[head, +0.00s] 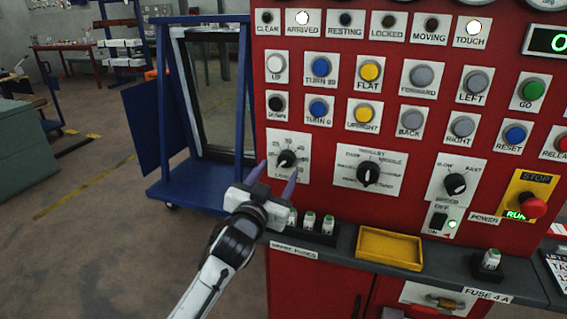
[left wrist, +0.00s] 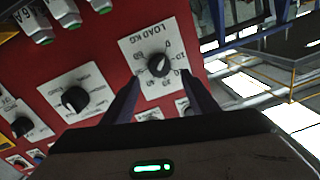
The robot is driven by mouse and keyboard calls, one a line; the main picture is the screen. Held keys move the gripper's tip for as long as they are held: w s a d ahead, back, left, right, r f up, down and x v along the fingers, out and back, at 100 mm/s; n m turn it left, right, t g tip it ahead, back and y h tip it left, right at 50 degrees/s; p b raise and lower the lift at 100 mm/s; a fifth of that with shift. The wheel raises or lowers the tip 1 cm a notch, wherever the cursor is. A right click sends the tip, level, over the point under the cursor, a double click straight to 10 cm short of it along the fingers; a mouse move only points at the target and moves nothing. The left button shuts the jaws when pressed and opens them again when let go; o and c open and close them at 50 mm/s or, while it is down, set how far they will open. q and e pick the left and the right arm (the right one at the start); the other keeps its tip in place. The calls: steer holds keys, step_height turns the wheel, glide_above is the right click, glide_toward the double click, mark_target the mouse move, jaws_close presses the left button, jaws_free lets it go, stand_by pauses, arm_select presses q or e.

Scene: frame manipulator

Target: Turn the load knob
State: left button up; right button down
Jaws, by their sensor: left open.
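The load knob (head: 286,158) is a black round knob on a white scale plate at the lower left of the red panel. In the left wrist view the knob (left wrist: 158,65) sits on its plate marked LOAD KG. My left gripper (head: 275,177) is open just in front of the plate, its two purple fingers pointing at the panel. In the left wrist view the fingertips of my left gripper (left wrist: 161,77) lie on either side of the knob's lower edge, with nothing between them. I cannot tell whether they touch the plate. My right gripper is not in view.
The trolley knob (head: 368,174) and speed knob (head: 455,184) are to the right of the load knob. Below is a ledge with several spare fuses (head: 309,221) and a yellow tray (head: 389,249).

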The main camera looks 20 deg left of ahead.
mark_target(285, 160)
arm_select(q)
steer(key=w, duration=0.6)
steer(key=c, duration=1.1)
steer(key=shift+o, duration=0.2)
